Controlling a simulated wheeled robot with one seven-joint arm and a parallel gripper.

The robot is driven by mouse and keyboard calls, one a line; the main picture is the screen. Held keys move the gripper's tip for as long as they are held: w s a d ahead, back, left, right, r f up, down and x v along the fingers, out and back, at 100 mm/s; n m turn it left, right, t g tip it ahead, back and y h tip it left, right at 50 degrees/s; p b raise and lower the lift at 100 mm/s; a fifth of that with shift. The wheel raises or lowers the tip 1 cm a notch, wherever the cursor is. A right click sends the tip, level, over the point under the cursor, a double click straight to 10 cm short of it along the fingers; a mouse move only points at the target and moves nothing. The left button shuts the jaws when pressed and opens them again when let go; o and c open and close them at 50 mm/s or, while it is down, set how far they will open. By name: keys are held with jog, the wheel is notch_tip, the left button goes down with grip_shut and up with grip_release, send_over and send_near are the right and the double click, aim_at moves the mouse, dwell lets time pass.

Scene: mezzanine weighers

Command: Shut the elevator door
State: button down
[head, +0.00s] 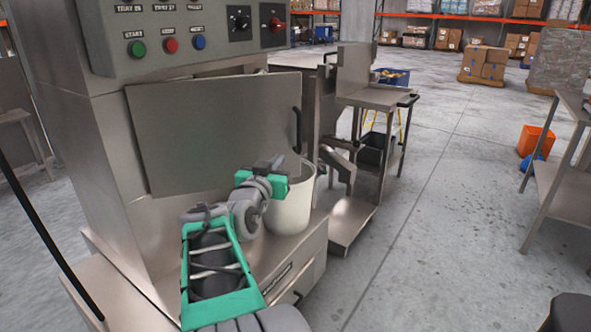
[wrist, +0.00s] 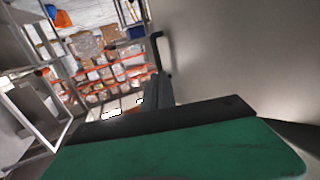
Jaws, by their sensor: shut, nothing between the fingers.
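The elevator door (head: 215,135) is a flat grey metal panel on the front of the machine, with a black handle (head: 298,130) at its right edge. It stands ajar; a dark gap shows above its top edge. My gripper (head: 275,163) is in front of the door's lower right part, below and left of the handle. In the wrist view the door (wrist: 235,55) fills the right side and the handle (wrist: 157,48) shows beyond my gripper (wrist: 157,88). The fingers are shut and empty. I cannot tell whether they touch the door.
A white bucket (head: 291,205) stands on the machine's ledge below the door. A control panel (head: 190,30) with buttons is above. A metal cart (head: 375,97) stands behind, a metal table (head: 565,185) at right. The floor between is clear.

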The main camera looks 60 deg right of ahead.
aim_at(298, 136)
jog(key=d, duration=0.4)
jog(key=w+d, duration=0.1)
jog(key=d, duration=0.4)
jog(key=w+d, duration=0.1)
jog(key=d, duration=0.4)
jog(key=shift+d+r, duration=0.1)
jog(key=shift+r, duration=0.15)
